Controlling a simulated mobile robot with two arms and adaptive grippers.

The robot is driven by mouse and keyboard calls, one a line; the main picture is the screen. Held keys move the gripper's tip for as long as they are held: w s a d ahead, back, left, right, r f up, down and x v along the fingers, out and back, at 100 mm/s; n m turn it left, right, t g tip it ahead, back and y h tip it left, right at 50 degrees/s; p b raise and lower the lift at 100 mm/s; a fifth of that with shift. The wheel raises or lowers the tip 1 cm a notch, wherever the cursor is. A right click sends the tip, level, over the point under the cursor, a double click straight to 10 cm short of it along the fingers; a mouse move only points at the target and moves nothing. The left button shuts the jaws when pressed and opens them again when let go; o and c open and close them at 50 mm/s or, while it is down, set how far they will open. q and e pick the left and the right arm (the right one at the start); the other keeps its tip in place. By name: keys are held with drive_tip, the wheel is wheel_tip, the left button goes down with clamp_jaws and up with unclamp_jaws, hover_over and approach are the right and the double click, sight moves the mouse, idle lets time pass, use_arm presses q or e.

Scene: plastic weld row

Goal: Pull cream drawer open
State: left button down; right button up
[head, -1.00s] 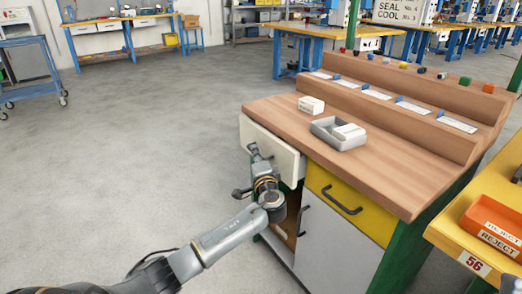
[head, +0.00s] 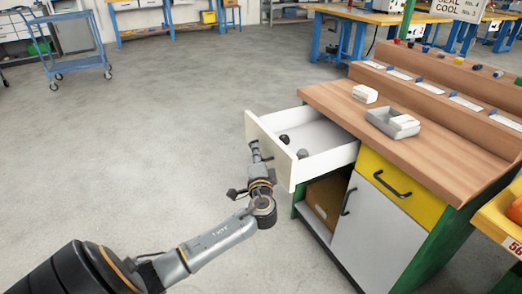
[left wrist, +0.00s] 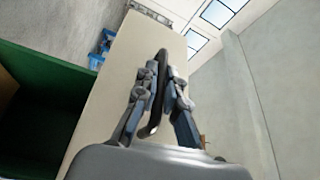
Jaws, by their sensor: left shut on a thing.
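The cream drawer (head: 318,167) sticks well out of the left side of the wooden-topped bench in the head view, and its white inside shows. In the left wrist view, the gripper's fingers (left wrist: 160,98) close around the dark bar handle (left wrist: 157,95) on the cream front (left wrist: 118,85). The handle is mostly hidden by the gripper in the head view. My right gripper is not in view.
A yellow drawer (head: 395,187) with a dark handle is shut beside it. A grey tray (head: 390,122) and a white block (head: 365,94) stand on the benchtop (head: 335,99). Below is an open compartment holding a brown thing (head: 325,195).

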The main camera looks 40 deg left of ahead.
use_arm(q)
drive_tip(key=shift+s, duration=0.15)
drive_tip(key=c, duration=1.4)
unclamp_jaws()
drive_tip(key=v, duration=1.2)
drive_tip(key=shift+f, duration=0.1)
